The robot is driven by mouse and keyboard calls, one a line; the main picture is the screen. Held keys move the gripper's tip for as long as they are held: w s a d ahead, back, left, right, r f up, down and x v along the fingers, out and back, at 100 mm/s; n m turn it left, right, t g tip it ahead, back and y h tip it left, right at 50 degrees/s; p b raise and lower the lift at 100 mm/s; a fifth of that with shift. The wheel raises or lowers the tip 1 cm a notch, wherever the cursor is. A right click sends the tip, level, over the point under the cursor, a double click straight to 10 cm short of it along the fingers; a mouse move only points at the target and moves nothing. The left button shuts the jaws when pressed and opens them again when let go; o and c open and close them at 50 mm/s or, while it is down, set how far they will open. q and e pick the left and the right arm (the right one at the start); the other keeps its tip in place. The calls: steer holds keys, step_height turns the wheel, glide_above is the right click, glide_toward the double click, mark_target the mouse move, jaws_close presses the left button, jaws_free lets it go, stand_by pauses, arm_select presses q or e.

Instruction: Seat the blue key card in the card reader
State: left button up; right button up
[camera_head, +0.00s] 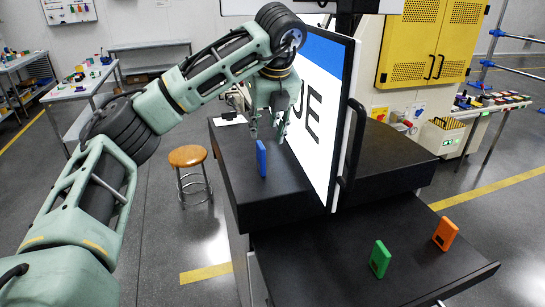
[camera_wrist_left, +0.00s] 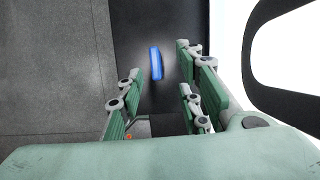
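The blue key card (camera_head: 261,158) stands upright near the left edge of the black tabletop (camera_head: 290,198). My left gripper (camera_head: 268,133) is open above and just behind it, with its fingers apart and nothing between them in the head view. In the left wrist view the blue card (camera_wrist_left: 155,63) shows beyond the open left gripper (camera_wrist_left: 158,75), roughly in line with the gap between its fingers. I cannot make out a card reader; the large panel hides part of the tabletop. My right gripper is not in view.
A large white panel (camera_head: 318,105) with a blue band and black letters stands right beside my left gripper. Its black handle (camera_head: 353,145) faces right. A green card (camera_head: 380,259) and an orange card (camera_head: 445,234) stand on the lower black shelf (camera_head: 320,270). A stool (camera_head: 188,156) stands left.

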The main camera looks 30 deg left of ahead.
mark_target(261, 145)
arm_select(q)
steer(key=p+x, duration=0.1)
steer(key=x, duration=0.1)
steer(key=p+x, duration=0.1)
steer(key=x, duration=0.1)
steer(key=s+p+x, duration=0.1)
steer(key=p+x, duration=0.1)
steer(key=shift+w+a+f, duration=0.15)
steer(key=shift+a+f, duration=0.1)
steer(key=shift+f, duration=0.2)
steer(key=shift+w+f, duration=0.1)
steer(key=shift+f, duration=0.3)
jaws_close()
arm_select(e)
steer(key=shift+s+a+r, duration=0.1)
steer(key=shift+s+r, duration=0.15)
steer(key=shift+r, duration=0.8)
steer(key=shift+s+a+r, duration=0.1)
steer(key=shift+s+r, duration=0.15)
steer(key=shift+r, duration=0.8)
